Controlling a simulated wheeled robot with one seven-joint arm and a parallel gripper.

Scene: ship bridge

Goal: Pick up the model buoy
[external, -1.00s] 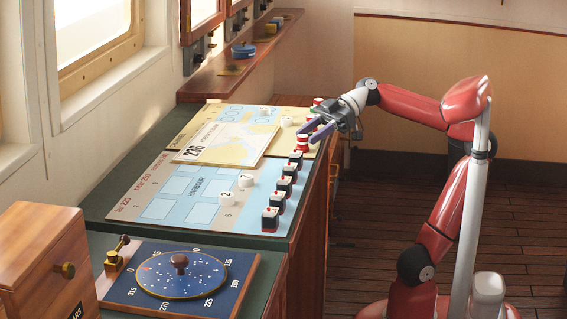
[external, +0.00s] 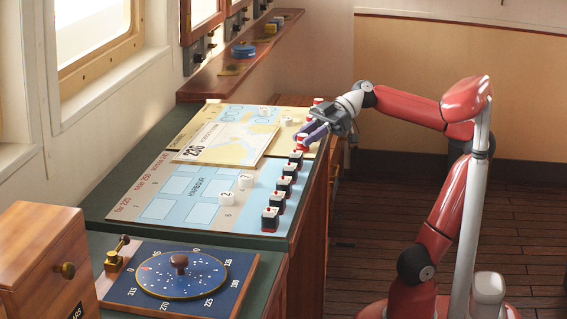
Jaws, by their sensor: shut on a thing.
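A small red and white model buoy (external: 302,145) stands near the right edge of the chart-covered counter, behind the row of small dark blocks. My gripper (external: 305,136) is at the buoy, low over the counter, with its purple-grey fingers shut on it.
Several dark blocks with red and white tops (external: 283,187) line the counter's right edge nearer the camera. Another red piece (external: 318,101) stands just behind my gripper. A blue dial (external: 181,275) sits in front.

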